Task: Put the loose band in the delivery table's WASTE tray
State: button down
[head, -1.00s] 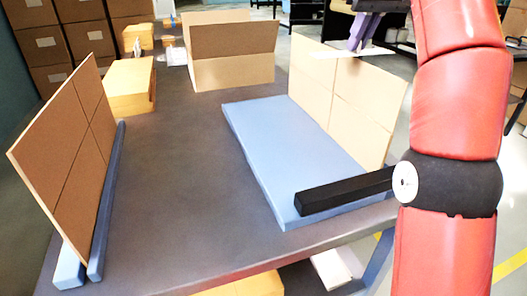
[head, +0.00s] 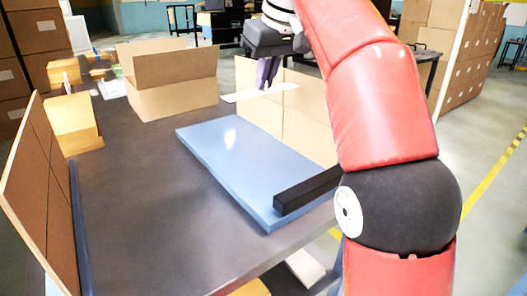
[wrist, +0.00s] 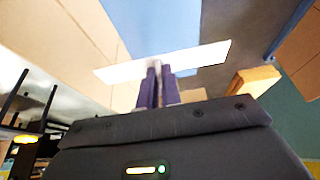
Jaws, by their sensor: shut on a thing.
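My gripper (head: 265,84) is shut on the loose band (head: 240,97), a flat pale white strip. It holds the band above the grey table, near the standing cardboard panel. In the wrist view the purple fingers (wrist: 157,72) pinch the band (wrist: 205,58) around its middle, and it sticks out to both sides. I cannot make out the delivery table or a WASTE tray in these frames.
The grey table (head: 140,190) carries a blue slab (head: 235,165) with a black bar (head: 305,190) at its near corner, an open carton (head: 170,90) and a standing panel (head: 40,190). Dark furniture stands behind. Floor (head: 490,220) on the right is clear.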

aim_at(261, 163)
notch_tip(261, 163, down, 17)
jog(key=b, duration=0.5)
jog(key=shift+r, duration=0.1)
jog(key=c, duration=1.6)
grip_release()
